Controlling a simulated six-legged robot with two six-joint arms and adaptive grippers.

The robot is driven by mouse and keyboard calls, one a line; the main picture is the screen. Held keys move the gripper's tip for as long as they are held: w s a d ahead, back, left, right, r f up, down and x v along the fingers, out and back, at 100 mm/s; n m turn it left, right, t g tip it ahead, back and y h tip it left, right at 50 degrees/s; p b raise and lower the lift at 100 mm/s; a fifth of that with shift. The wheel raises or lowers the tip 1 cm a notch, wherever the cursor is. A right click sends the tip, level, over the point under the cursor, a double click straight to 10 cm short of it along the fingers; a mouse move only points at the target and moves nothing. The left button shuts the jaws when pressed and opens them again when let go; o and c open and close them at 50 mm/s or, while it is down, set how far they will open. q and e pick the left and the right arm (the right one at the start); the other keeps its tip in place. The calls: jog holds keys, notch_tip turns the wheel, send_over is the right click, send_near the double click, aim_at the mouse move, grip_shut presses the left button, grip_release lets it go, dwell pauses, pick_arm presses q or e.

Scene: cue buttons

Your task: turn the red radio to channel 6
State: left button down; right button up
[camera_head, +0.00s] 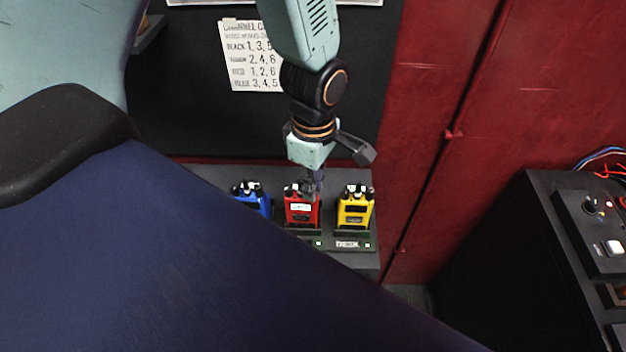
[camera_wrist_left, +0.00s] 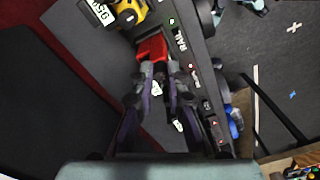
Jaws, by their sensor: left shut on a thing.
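The red radio (camera_head: 302,213) stands upright in the middle of a dark charging rack (camera_head: 346,258), with a light label on its front. It also shows in the left wrist view (camera_wrist_left: 152,48), partly covered by my fingers. My left gripper (camera_head: 313,188) comes down from above onto the red radio's top. In the left wrist view its fingers (camera_wrist_left: 160,76) are closed together at the radio's top, where the knobs are. They are shut on a knob of the red radio. The knob's setting is hidden by the fingers. My right gripper is in neither view.
A blue radio (camera_head: 251,198) stands left of the red one and a yellow radio (camera_head: 356,208) stands close on its right. A handwritten channel card (camera_head: 250,60) on the dark panel lists numbers by colour; red reads 1, 2, 6. A black console (camera_head: 520,250) stands at right.

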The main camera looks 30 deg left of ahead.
pick_arm(q)
jog(key=c, duration=1.3)
grip_release()
notch_tip(320, 180, up, 12)
jog(key=shift+w+r, duration=0.1)
